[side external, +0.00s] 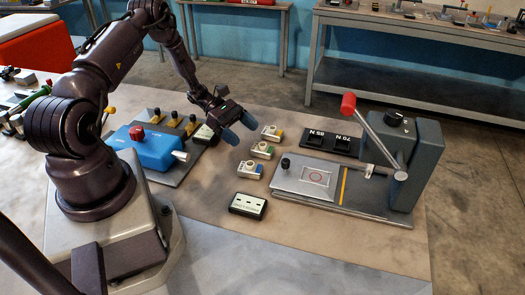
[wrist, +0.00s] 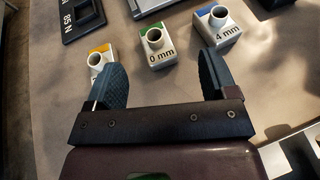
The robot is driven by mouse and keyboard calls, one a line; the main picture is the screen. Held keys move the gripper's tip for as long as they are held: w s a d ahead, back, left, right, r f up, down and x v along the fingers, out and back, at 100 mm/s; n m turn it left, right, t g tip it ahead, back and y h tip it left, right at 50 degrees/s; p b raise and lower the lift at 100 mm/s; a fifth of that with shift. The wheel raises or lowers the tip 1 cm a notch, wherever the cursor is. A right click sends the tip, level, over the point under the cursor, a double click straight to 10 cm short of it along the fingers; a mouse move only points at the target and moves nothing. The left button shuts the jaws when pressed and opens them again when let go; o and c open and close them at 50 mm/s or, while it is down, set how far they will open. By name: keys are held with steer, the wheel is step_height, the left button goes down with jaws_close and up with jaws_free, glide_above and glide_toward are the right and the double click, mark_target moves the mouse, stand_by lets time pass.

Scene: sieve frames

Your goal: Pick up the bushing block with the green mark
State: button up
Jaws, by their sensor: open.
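The bushing block with the green mark (side external: 262,150) is white with a round upright bushing and sits in the middle of a row of three blocks. In the wrist view the green-marked block (wrist: 157,52) reads "0 mm" and lies between and ahead of my fingertips. The block with a yellow-orange mark (side external: 271,133) is at its far side, and the block with a blue mark (side external: 250,170) at its near side. My gripper (side external: 238,127) is open and empty, left of the row and above the table. Its blue fingers (wrist: 164,76) partly cover the yellow-orange block in the wrist view.
A press fixture with a red-knobbed lever (side external: 348,105) stands to the right, with black plates (side external: 330,142) behind its base. A blue device (side external: 143,153) is at left. Bare table (side external: 215,185) lies left of the blocks.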

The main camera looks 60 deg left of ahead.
mark_target(259, 144)
steer(key=x, duration=0.5)
steer(key=shift+w+f, duration=0.15)
steer(key=shift+w, duration=0.05)
steer(key=c, duration=1.3)
